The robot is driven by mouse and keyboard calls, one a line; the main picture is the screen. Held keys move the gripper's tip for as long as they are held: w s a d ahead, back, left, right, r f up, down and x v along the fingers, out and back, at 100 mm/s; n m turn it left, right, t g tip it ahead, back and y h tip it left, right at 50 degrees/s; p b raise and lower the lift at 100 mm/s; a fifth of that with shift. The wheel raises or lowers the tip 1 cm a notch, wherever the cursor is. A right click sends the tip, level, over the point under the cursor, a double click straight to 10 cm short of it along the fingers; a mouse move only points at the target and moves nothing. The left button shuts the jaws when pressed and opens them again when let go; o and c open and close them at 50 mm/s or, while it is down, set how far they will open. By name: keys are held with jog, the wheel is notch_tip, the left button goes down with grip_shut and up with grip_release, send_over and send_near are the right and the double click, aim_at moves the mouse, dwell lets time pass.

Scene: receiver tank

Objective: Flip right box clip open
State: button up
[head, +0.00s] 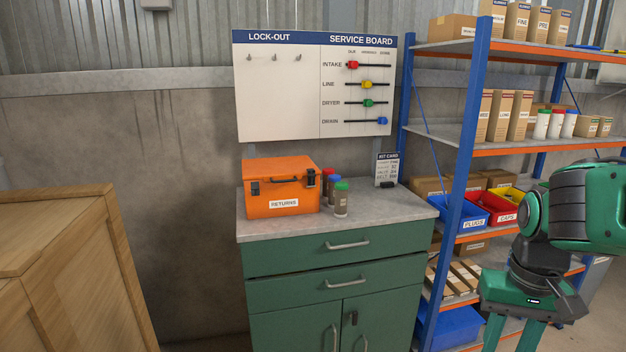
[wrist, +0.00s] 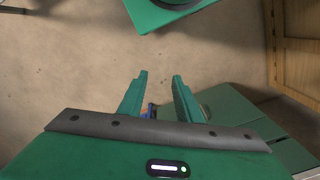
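The orange box (head: 282,194), labelled RETURNS, sits with its lid down on the grey top of the green cabinet. Its right clip (head: 311,178) is a small dark piece at the right end of the front; its exact position is too small to tell. The left clip (head: 255,188) is at the front's left end, and a dark handle lies between them. My gripper (head: 511,338) is at the lower right in the head view, well away from the box, pointing down. In the wrist view its two fingers (wrist: 158,78) are apart with nothing between them.
Several capped bottles (head: 341,199) stand right beside the box, close to the right clip. A kit card (head: 386,168) stands farther right. A blue-framed shelf (head: 463,165) rises between the cabinet and my arm. A wooden crate (head: 70,270) stands at the left.

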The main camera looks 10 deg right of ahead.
aim_at(313, 176)
jog(key=shift+o, duration=0.6)
jog(key=shift+a, duration=0.1)
jog(key=shift+o, duration=0.4)
jog(key=shift+s+r, duration=0.2)
jog(key=w+d+r+n+t+h, duration=0.15)
jog(key=w+t, duration=0.25)
jog(key=w, duration=1.1)
jog(key=w+d+r+n+t+h, duration=0.1)
jog(key=w+r+t+h, duration=0.2)
jog(key=w, duration=1.2)
jog(key=w+a+r+n+t+y, duration=0.25)
jog(key=w+a+t, duration=0.35)
jog(key=w+a, duration=0.45)
jog(key=w+a+r+n+t+y, duration=0.1)
jog(key=w+a+r+t+y, duration=0.3)
jog(key=w+a, duration=0.65)
jog(key=w, duration=0.4)
jog(key=w+h, duration=0.1)
jog(key=w, duration=0.3)
jog(key=w+d+f+t+h, duration=0.1)
jog(key=w, duration=0.3)
grip_shut()
